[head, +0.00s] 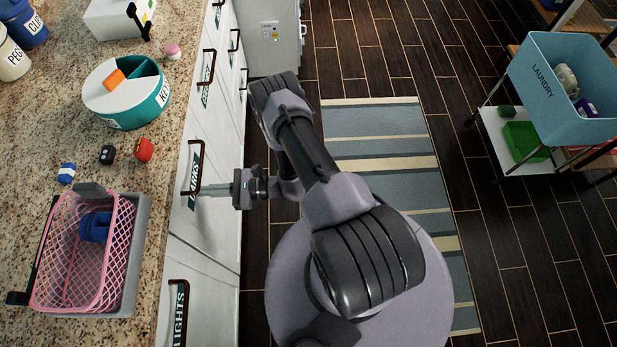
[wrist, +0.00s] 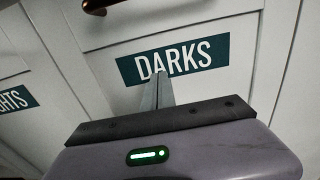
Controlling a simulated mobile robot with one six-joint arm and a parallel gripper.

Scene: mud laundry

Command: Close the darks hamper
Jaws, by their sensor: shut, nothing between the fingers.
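The darks hamper front (head: 215,225) is a white panel in the cabinet row left of my base, with a dark bar handle and a DARKS label (head: 195,168). In the wrist view the panel (wrist: 225,95) fills most of the picture. It looks about level with its neighbours, but I cannot tell whether a small gap is left. My gripper (head: 200,190) is shut and empty, pointing left at the panel. In the wrist view my fingertips (wrist: 158,78) overlap the label's lower edge; whether they touch is unclear. The handle (wrist: 100,5) shows at the top left.
The lights hamper front (head: 205,290) is beside it, nearer the bottom. The granite counter above holds a pink basket (head: 125,215), a teal round container (head: 150,105) and small items. A striped rug (head: 380,135) covers the floor. A blue laundry bin (head: 540,85) stands right.

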